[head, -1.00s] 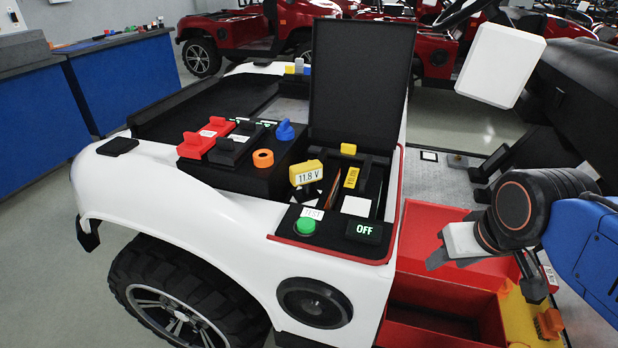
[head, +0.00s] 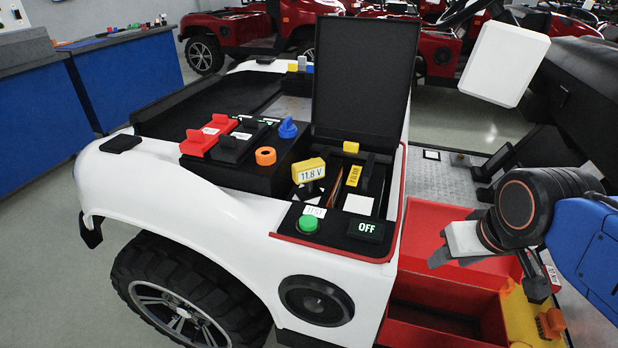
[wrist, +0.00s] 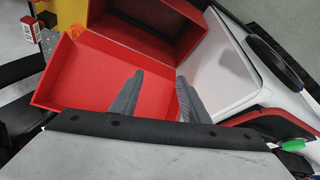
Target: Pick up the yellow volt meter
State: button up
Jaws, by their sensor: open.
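The yellow volt meter (head: 309,170) shows "11.8 V" on its face. It stands in the open black compartment on the white vehicle's hood, in the head view. My gripper (head: 438,255) is open and empty over the red box, to the right of and lower than the meter. In the wrist view my gripper's two grey fingers (wrist: 156,95) are apart with only the red box behind them. The meter is not seen in the wrist view.
A raised black lid (head: 362,75) stands behind the compartment. A green button (head: 308,223) and an "OFF" display (head: 366,228) sit in front. The red box (head: 425,282) is open below my gripper.

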jog(key=shift+o, duration=0.4)
notch_tip(320, 180, up, 26)
jog(key=n+g, duration=0.5)
jog(key=n, duration=1.8)
send_over(309, 162)
notch_tip(309, 162, down, 12)
jog(key=shift+w+f, duration=0.15)
jog(key=shift+s+f, duration=0.2)
jog(key=shift+f, duration=2.45)
grip_shut()
